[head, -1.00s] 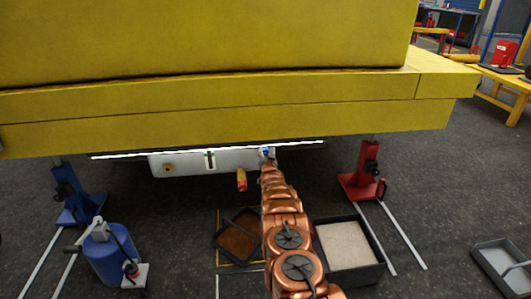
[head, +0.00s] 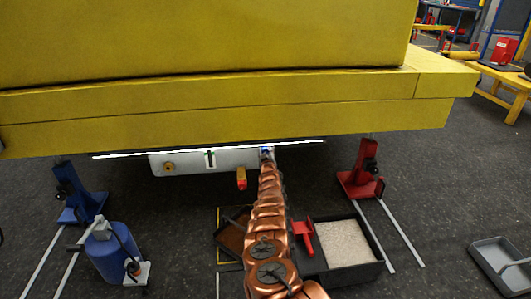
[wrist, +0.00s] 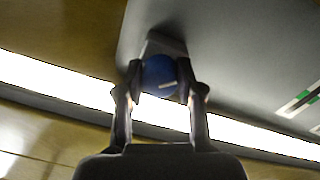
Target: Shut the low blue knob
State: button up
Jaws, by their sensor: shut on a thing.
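The blue knob (wrist: 160,76) is round with a small pale mark on its face. In the wrist view it sits between my two fingertips, under a grey panel. My gripper (wrist: 160,84) is shut on it, one finger touching each side. In the head view the knob (head: 267,149) is a small blue spot at the right end of the white panel (head: 228,159), below the yellow boom. My arm hides most of my gripper there.
The yellow boom (head: 230,110) hangs low overhead. A red and yellow handle (head: 241,178) hangs left of my arm. A red stand (head: 361,178) is to the right, a blue stand (head: 78,196) to the left. A tray of pale grit (head: 346,242) and a red tool (head: 305,237) are below.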

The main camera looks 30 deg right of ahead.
jog(key=shift+n, duration=0.4)
jog(key=o, duration=1.2)
jog(key=shift+c, duration=0.2)
jog(key=shift+s+r, duration=0.1)
jog(key=v, duration=1.2)
dwell(0.3)
dwell(0.4)
